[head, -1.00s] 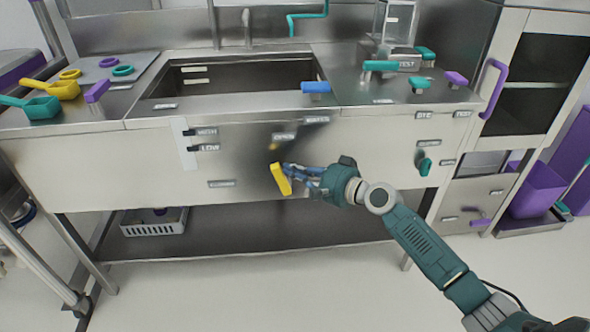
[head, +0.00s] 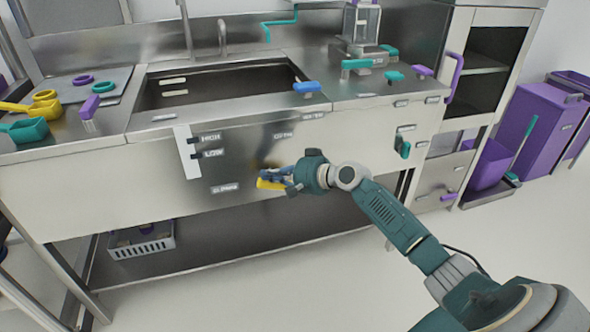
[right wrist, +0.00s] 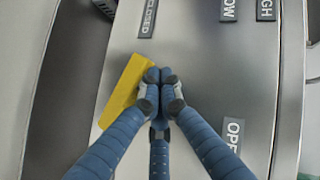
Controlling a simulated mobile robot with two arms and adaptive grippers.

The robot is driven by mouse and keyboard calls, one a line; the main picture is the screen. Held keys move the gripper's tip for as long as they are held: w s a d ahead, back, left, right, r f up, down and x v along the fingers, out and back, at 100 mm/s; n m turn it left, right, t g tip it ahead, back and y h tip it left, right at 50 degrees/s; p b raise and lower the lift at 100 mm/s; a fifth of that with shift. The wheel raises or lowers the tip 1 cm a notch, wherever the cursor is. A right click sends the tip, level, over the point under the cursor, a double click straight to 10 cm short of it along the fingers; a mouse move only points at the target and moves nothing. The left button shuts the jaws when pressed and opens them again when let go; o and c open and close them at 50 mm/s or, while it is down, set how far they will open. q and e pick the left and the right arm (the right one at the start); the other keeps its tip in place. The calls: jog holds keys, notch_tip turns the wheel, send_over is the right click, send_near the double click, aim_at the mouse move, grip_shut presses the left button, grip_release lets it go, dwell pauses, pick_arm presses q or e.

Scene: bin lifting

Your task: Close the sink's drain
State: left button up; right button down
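The yellow lever handle (head: 270,183) is on the sink cabinet's steel front panel, lying nearly level, to the right of the CLOSED label (head: 224,188) and below the OPEN label (head: 283,135). My right gripper (head: 285,180) is at the lever's right side. In the right wrist view its blue fingertips (right wrist: 160,80) are together, beside the yellow handle (right wrist: 122,90) and apparently touching its edge, not around it. The lever's pivot is hidden by the fingers. The sink basin (head: 215,85) is above; its drain cannot be seen. My left gripper is out of view.
A teal knob (head: 403,147) is on the panel at right. A grey basket (head: 141,240) stands on the lower shelf. The floor in front is clear.

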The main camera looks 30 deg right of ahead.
jog(key=shift+w+a+f, duration=0.2)
jog(key=shift+a+f, duration=0.4)
jog(key=shift+f, duration=0.15)
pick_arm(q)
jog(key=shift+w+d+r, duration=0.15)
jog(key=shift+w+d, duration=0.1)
pick_arm(e)
jog(key=shift+a+f, duration=0.2)
jog(key=shift+f, duration=0.05)
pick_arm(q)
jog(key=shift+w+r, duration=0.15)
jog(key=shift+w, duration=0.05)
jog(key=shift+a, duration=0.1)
pick_arm(e)
jog(key=shift+s, duration=0.1)
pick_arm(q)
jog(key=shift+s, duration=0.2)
pick_arm(e)
jog(key=v, duration=1.1)
jog(key=shift+s+r, duration=0.15)
jog(key=shift+s, duration=0.1)
jog(key=shift+d, duration=0.1)
